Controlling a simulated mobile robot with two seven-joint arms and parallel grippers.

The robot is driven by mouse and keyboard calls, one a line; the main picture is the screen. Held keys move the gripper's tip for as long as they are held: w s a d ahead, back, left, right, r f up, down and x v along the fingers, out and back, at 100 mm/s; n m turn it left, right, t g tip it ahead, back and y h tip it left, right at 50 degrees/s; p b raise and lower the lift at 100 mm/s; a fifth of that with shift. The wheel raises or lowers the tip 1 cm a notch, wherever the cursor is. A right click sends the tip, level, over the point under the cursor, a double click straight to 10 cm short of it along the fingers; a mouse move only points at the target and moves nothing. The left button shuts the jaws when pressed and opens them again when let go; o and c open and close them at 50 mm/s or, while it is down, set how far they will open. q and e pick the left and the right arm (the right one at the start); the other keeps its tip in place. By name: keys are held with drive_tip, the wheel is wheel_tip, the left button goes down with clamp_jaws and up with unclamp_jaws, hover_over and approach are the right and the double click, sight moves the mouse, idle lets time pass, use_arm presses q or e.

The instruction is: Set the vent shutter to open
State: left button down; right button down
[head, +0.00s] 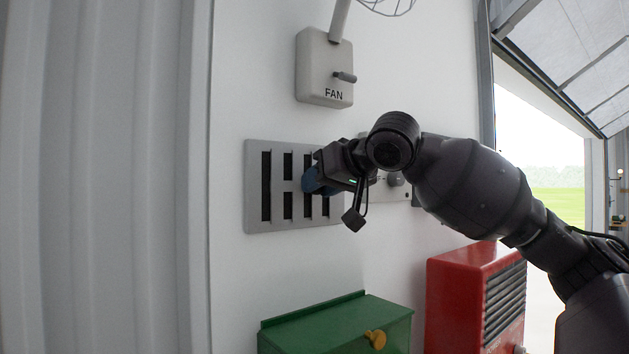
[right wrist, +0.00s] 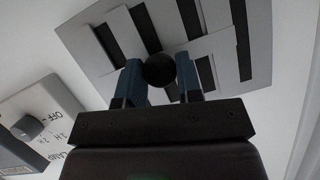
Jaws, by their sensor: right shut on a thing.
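The vent shutter (head: 254,215) is a grey wall plate with several upright dark slots. It also fills the top of the right wrist view (right wrist: 92,55). The slots show dark, with grey slats between them. A round black knob (right wrist: 158,70) stands out from the shutter. My right gripper (head: 316,181) is at the shutter's right part. In the right wrist view its two blue fingers (right wrist: 160,82) sit on either side of the knob and are shut on it. In the head view the gripper hides the knob and the plate's right side. My left gripper is out of view.
A grey FAN switch box (head: 318,78) with a lever is above the shutter. A dial plate marked OFF, 1 H, 2 H (right wrist: 45,112) is beside it. A green box (head: 330,325) and a red louvred unit (head: 460,290) are below. An open doorway is at right.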

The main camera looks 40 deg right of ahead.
drive_tip(key=shift+d+r, duration=0.1)
drive_tip(key=shift+d, duration=0.2)
drive_tip(key=c, duration=1.2)
unclamp_jaws()
drive_tip(key=o, duration=0.4)
drive_tip(key=shift+d, duration=0.2)
drive_tip(key=shift+a, duration=0.1)
drive_tip(key=shift+s, duration=0.15)
